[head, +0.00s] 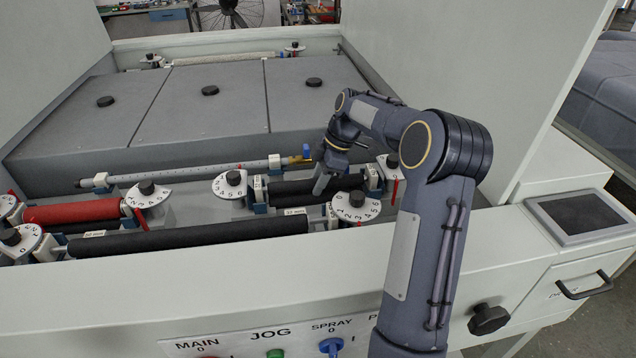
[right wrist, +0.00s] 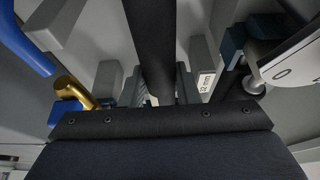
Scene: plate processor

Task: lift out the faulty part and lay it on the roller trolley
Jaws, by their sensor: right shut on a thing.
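A short black roller (head: 292,188) lies in the front trough of the machine, between blue-and-white end holders. My right gripper (head: 322,182) reaches down over it and is shut on it near its right part. In the right wrist view the roller (right wrist: 152,40) runs between the grey fingers (right wrist: 150,88). The roller still looks level with its holders; I cannot tell whether it is clear of them. Nothing visible marks it as faulty. My left gripper is not in view. I cannot make out a roller trolley.
Numbered dials with black knobs, one (head: 355,206) close to the gripper, crowd the trough. A long black roller (head: 190,237) and a red roller (head: 75,211) lie to the left. A grey tube with a brass end (head: 200,172) lies behind. A screen (head: 577,217) sits at right.

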